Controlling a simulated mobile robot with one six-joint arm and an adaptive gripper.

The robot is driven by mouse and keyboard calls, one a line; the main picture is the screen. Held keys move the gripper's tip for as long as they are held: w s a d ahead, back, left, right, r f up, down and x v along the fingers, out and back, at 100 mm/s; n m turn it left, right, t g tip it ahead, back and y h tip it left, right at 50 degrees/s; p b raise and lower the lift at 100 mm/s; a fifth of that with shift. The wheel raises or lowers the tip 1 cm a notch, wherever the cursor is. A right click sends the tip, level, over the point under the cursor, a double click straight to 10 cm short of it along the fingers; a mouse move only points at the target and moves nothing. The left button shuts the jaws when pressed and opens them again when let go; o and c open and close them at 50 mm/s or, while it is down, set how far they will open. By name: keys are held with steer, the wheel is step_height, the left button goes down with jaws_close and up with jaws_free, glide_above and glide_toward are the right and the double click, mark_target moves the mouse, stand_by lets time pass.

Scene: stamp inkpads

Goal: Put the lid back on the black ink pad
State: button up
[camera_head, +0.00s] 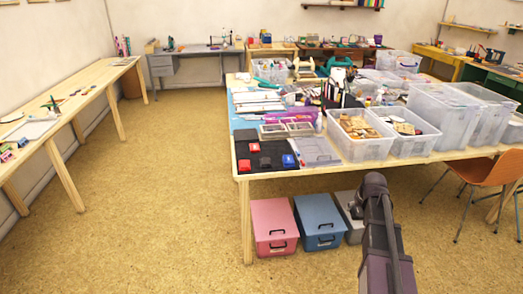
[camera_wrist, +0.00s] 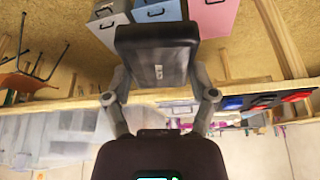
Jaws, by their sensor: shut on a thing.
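My gripper (camera_wrist: 160,75) is shut on a black box-shaped piece with a small pale mark, which looks like the black lid (camera_wrist: 157,52). It holds it in the air, away from the table. In the head view my arm hangs in front of the table's near side, and the gripper and lid cannot be made out there. Red and blue ink pads lie on a dark mat (camera_head: 257,173) at the table's near left corner. A dark pad shape (camera_head: 243,165) shows there at the left, but I cannot tell clearly whether it is the black ink pad.
The wooden table (camera_head: 335,171) holds clear bins (camera_head: 368,150) and a grey tray (camera_head: 315,152) beside the mat. Pink (camera_head: 273,222), blue (camera_head: 318,216) and grey boxes stand beneath. An orange chair (camera_head: 490,180) stands right. Floor at left is clear.

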steer(key=shift+s, duration=0.25)
steer(key=shift+a, duration=0.15)
